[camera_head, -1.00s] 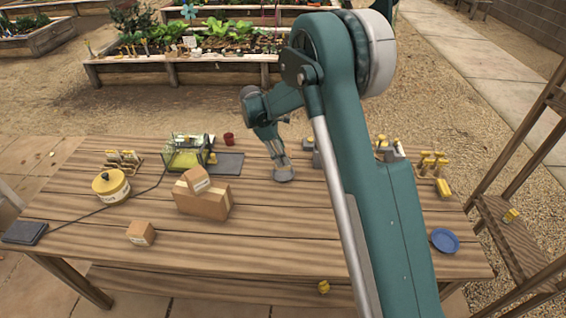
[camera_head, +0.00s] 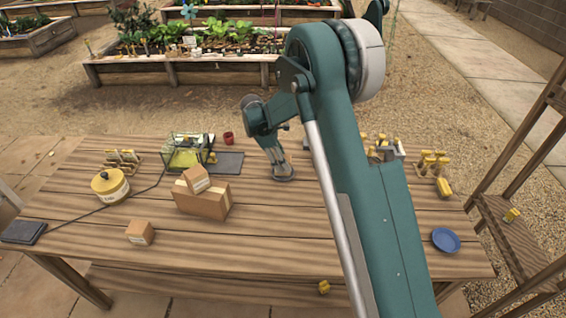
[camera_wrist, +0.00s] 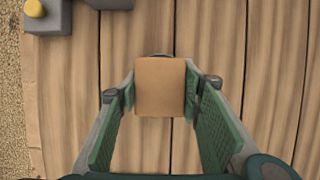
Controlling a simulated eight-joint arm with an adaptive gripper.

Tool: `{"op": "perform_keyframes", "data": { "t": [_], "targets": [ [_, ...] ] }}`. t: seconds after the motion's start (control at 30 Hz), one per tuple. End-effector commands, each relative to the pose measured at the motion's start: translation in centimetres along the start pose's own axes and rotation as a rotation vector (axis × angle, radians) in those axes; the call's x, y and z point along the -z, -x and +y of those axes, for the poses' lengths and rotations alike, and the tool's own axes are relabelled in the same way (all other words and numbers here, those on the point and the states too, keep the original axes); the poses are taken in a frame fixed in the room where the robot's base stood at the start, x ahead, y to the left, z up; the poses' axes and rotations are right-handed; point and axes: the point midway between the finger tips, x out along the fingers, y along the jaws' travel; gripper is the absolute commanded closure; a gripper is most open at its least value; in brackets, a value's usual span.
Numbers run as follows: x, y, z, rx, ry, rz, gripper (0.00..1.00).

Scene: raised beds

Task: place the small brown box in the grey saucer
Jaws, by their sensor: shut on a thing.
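My gripper (camera_head: 283,170) is low over the middle of the table's far half. In the wrist view my gripper (camera_wrist: 160,92) is shut on a small brown box (camera_wrist: 160,88), with a finger pad against each side. Only the box's plain top face shows there. In the head view I cannot make this box out. A grey saucer (camera_head: 285,179) seems to lie right under my fingertips, largely hidden. A thin dark curved edge, perhaps its rim, shows beyond the box in the wrist view. I cannot tell whether the box touches the saucer.
A larger carton (camera_head: 203,203) with a smaller box (camera_head: 196,179) on top stands to the left. Another box (camera_head: 140,233) is nearer the front. A yellow-lidded pot (camera_head: 110,186), a blue plate (camera_head: 445,240) and a red cup (camera_head: 228,138) stand apart. The front middle is clear.

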Motion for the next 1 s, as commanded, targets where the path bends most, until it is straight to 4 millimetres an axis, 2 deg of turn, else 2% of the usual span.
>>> {"op": "perform_keyframes", "data": {
  "t": [0.07,0.1,0.2,0.77,0.87,1.0],
  "targets": [
    [0.1,-0.2,0.0,0.0,0.0,0.0,0.78],
    [0.1,-0.2,0.0,0.0,0.0,0.0,0.63],
    [0.1,-0.2,0.0,0.0,0.0,0.0,0.49],
    [-0.2,0.4,0.0,0.0,0.0,0.0,0.49],
    [-0.3,1.0,0.0,0.0,0.0,0.0,0.49],
    [-0.3,2.9,0.0,0.0,0.001,0.0,0.49]
  ]
}}
